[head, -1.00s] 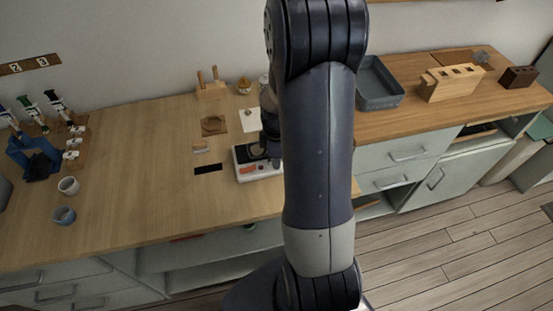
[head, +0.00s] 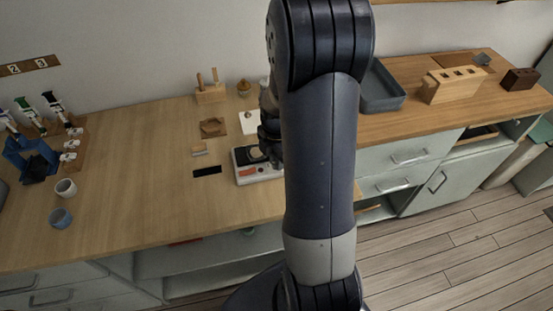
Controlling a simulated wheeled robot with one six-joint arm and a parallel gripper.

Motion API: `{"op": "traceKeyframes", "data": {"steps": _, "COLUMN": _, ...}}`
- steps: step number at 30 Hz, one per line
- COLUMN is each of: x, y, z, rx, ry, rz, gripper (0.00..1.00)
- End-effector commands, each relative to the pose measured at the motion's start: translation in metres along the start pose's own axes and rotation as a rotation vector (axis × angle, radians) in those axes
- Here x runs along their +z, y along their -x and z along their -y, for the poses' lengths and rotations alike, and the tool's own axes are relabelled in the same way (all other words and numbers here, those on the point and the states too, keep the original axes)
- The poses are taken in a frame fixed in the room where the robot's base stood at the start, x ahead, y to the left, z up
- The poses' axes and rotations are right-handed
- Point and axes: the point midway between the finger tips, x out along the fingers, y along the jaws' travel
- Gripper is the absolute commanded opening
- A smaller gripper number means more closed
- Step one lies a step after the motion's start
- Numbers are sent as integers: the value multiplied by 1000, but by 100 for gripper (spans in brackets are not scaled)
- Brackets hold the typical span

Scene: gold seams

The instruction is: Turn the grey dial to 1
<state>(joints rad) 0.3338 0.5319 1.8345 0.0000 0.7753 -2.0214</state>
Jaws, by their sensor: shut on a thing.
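My gripper (head: 276,162) is at the right side of this device, pointing down and partly hidden behind my own arm. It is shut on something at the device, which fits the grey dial. The dial itself is hidden by the gripper and arm, so its setting and number marks cannot be read.
A black strip (head: 207,171) and a small wooden block (head: 199,150) lie left of the device. A grey tray (head: 382,104) and a slotted wooden block (head: 454,90) stand to the right. Cups (head: 66,188) and a blue holder (head: 40,172) are far left. The left middle bench is clear.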

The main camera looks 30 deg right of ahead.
Motion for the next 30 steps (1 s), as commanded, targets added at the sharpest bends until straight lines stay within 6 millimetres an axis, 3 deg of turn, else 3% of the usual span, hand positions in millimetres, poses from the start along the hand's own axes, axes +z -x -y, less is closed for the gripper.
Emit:
{"op": "traceKeyframes", "data": {"steps": 14, "x": 0, "y": 0, "z": 0, "rx": 1, "ry": 12, "rz": 1, "gripper": 0}}
{"op": "traceKeyframes", "data": {"steps": 15, "x": 0, "y": 0, "z": 0, "rx": 1, "ry": 12, "rz": 1, "gripper": 22}}
{"op": "traceKeyframes", "data": {"steps": 21, "x": 0, "y": 0, "z": 0, "rx": 1, "ry": 12, "rz": 0, "gripper": 38}}
{"op": "traceKeyframes", "data": {"steps": 30, "x": 0, "y": 2, "z": 0, "rx": 1, "ry": 11, "rz": 1, "gripper": 40}}
